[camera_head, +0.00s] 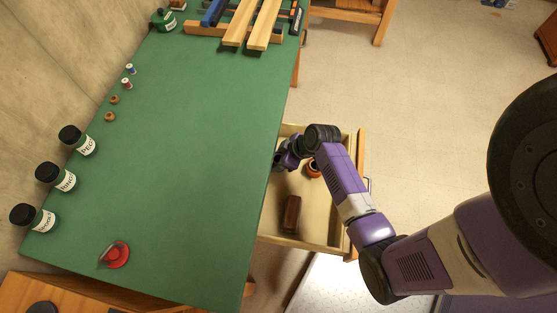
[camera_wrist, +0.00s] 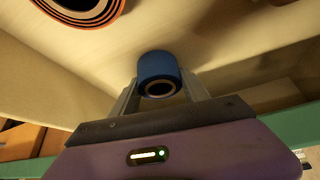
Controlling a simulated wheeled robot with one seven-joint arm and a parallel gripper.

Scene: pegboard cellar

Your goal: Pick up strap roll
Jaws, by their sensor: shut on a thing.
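A blue roll (camera_wrist: 157,66) with a pale-rimmed round core sits between the fingers of my gripper (camera_wrist: 161,84) in the wrist view. The gripper is shut on it, inside the open drawer. An orange and black ringed roll (camera_wrist: 84,8) lies near it in the drawer, at the top left of the wrist view. In the head view my gripper (camera_head: 283,161) is low in the drawer, close to the green bench edge, and the blue roll is hidden. The orange roll (camera_head: 313,170) shows just right of my wrist. I cannot tell which roll is the strap roll.
The open wooden drawer (camera_head: 328,237) also holds a brown block (camera_head: 292,214). The green bench top (camera_head: 190,130) overhangs its left side. Jars (camera_head: 56,176), small spools and a red tape dispenser (camera_head: 115,255) stand on the bench. The bench middle is clear.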

